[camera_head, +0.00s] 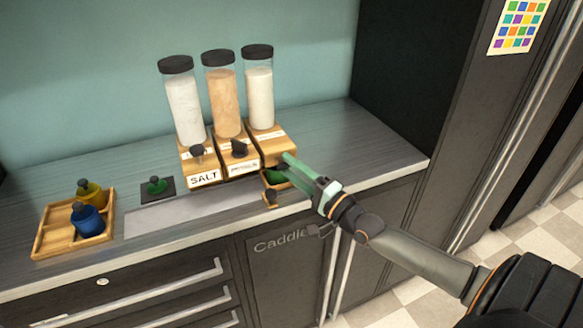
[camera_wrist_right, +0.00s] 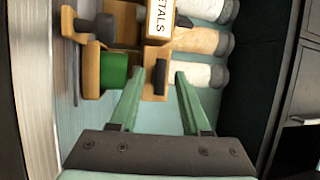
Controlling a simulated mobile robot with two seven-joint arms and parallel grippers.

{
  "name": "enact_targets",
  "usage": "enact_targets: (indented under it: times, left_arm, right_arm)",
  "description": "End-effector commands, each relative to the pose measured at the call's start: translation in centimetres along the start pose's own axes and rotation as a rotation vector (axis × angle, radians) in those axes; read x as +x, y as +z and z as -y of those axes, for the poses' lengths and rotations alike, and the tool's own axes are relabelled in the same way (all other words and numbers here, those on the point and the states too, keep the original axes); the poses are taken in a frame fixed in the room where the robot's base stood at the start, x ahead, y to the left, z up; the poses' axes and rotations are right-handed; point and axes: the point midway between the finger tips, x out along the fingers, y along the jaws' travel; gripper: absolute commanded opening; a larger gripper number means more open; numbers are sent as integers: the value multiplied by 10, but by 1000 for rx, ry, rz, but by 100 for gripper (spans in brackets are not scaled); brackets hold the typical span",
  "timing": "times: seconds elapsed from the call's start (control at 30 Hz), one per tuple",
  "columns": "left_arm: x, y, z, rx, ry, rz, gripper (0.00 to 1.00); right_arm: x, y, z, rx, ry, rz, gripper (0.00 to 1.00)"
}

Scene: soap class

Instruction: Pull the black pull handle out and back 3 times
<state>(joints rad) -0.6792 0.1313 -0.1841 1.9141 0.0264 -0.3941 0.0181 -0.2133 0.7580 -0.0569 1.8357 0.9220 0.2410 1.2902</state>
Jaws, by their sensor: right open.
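Three dispensers with wooden bases stand on the counter, each under a clear jar with a black lid. Dark pull handles show on the salt base (camera_head: 197,150) and the petals base (camera_head: 239,148). My right gripper (camera_head: 284,164) is open at the front of the rightmost dispenser (camera_head: 273,147), and its green fingers hide that handle in the head view. In the right wrist view a black pull handle (camera_wrist_right: 158,76) lies between the lines of the fingertips; contact cannot be told. A green container (camera_wrist_right: 115,70) sits beside it in a wooden holder. My left gripper is out of view.
A wooden tray (camera_head: 40,243) with a blue bottle (camera_head: 88,220) and an olive bottle (camera_head: 90,193) stands at the left. A green-topped item (camera_head: 156,185) sits on a dark square. A grey strip (camera_head: 190,208) lies clear before the dispensers. A tall dark cabinet (camera_head: 410,80) stands right.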

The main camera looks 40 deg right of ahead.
Motion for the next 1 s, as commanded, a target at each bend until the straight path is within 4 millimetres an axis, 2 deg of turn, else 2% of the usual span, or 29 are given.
enact_targets:
  times: [0.3,0.7,1.0]
  left_arm:
    - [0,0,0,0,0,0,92]
    - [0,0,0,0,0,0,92]
    - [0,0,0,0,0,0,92]
  right_arm:
    - [2,0,0,0,0,0,47]
    - [2,0,0,0,0,0,2]
    - [2,0,0,-1,-1,0,0]
